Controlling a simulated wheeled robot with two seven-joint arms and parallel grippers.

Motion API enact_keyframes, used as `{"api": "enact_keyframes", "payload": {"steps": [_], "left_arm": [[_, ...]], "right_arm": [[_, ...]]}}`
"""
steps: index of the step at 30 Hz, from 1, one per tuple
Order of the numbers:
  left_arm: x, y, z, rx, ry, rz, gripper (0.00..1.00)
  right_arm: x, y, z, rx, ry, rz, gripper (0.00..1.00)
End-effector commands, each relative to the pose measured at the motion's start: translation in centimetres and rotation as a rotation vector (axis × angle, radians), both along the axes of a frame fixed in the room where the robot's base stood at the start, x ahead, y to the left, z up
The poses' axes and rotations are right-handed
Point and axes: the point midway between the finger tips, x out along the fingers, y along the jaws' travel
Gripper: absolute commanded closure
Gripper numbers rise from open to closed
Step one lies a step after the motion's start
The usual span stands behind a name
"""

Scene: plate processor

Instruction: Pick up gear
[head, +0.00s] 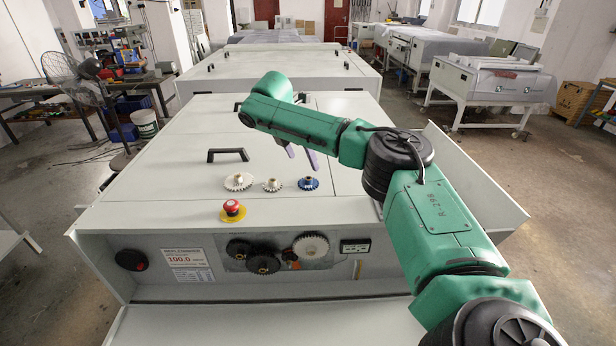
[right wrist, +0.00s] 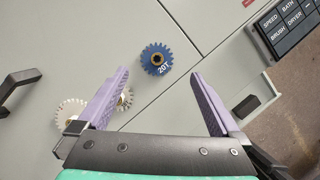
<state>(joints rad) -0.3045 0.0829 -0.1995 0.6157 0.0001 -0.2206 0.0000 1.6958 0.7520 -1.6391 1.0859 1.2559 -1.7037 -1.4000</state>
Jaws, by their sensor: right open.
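Three loose gears lie on the grey machine top: a large white gear (head: 238,181), a smaller whitish gear (head: 272,185) and a blue gear (head: 308,184). In the right wrist view the blue gear (right wrist: 157,59), marked "20T", lies just beyond and between my purple fingertips. There the large white gear (right wrist: 70,113) and the small gear (right wrist: 126,98) are at the left, partly hidden by my left-hand finger. My right gripper (head: 301,156) is open and empty above the machine top, its fingers pointing down behind the blue gear in the head view. My left gripper is not in view.
A red emergency button (head: 232,208) stands at the machine's front edge. The front panel holds mounted gears, including a white one (head: 311,244) and dark ones (head: 262,262). The top is otherwise clear around the gears.

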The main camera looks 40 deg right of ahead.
Motion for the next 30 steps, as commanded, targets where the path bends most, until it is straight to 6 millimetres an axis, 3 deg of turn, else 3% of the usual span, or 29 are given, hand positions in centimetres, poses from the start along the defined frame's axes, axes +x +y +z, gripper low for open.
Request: {"api": "enact_keyframes", "payload": {"steps": [11, 15, 21, 27, 28, 30], "left_arm": [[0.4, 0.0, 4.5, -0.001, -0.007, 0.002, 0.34], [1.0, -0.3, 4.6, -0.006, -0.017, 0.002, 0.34], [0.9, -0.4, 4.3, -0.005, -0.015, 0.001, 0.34], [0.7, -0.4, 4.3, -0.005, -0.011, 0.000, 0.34], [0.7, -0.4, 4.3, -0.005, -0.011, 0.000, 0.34], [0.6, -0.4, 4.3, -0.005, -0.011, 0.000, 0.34]], "right_arm": [[0.2, -1.8, -5.4, -0.003, 0.005, -0.001, 0.00], [0.4, -2.5, -7.6, 0.000, 0.001, -0.001, 0.00], [0.4, -2.5, -8.0, 0.000, 0.000, -0.001, 0.00], [0.4, -2.5, -7.9, 0.000, 0.000, -0.001, 0.77], [0.4, -2.5, -7.9, 0.000, 0.000, -0.001, 0.82], [0.4, -2.5, -7.9, 0.000, 0.000, -0.001, 0.83]]}}
